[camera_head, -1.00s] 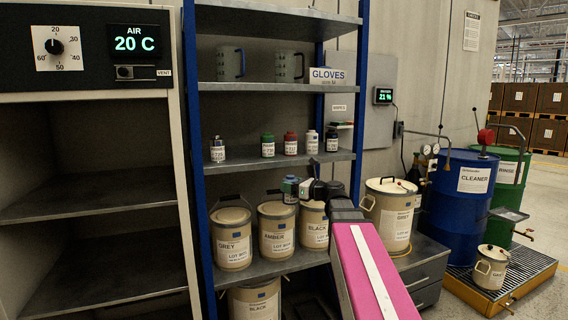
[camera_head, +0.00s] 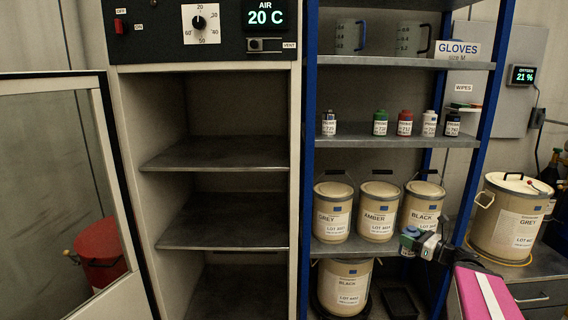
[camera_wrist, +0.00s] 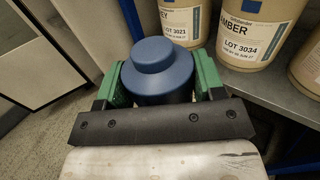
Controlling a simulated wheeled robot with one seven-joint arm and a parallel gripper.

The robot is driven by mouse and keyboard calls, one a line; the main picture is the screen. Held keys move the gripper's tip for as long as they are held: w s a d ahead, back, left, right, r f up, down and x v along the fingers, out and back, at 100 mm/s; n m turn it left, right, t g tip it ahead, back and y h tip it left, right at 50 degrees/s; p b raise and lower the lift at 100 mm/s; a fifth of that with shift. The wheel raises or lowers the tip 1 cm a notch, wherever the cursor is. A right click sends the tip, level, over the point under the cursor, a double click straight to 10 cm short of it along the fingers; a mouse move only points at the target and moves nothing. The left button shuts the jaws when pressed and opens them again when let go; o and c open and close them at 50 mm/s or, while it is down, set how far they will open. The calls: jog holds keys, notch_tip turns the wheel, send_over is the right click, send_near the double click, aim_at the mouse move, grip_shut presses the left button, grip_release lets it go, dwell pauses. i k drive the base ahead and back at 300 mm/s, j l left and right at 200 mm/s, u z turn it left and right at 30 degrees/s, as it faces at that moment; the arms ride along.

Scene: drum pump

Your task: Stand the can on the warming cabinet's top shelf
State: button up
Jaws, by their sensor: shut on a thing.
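My gripper (camera_wrist: 160,90) is shut on a can with a blue top (camera_wrist: 158,68), one green jaw on either side of it. In the head view the same can (camera_head: 409,241) shows small at the end of my arm, in front of the rack's lower shelf; its lower part is hidden in the wrist view. The warming cabinet (camera_head: 297,140) stands left of the rack, its glass door (camera_head: 60,180) swung open to the left. Its top shelf (camera_head: 215,153) is bare, and the shelf below (camera_head: 225,222) is also bare. My gripper is outside the cabinet, to its right.
The blue-posted rack (camera_head: 312,200) adjoins the cabinet on the right. It holds several small cans (camera_head: 405,123), jugs (camera_head: 350,37) and large pails (camera_head: 332,212). A red container (camera_head: 102,250) shows through the door glass. The cabinet's front opening is clear.

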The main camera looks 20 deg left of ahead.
aim_at(221, 155)
jog(key=k+j, duration=0.2)
jog(key=j, duration=0.2)
jog(key=k+j, duration=0.45)
jog(key=j, duration=0.3)
jog(key=k+j, duration=0.2)
jog(key=j, duration=0.15)
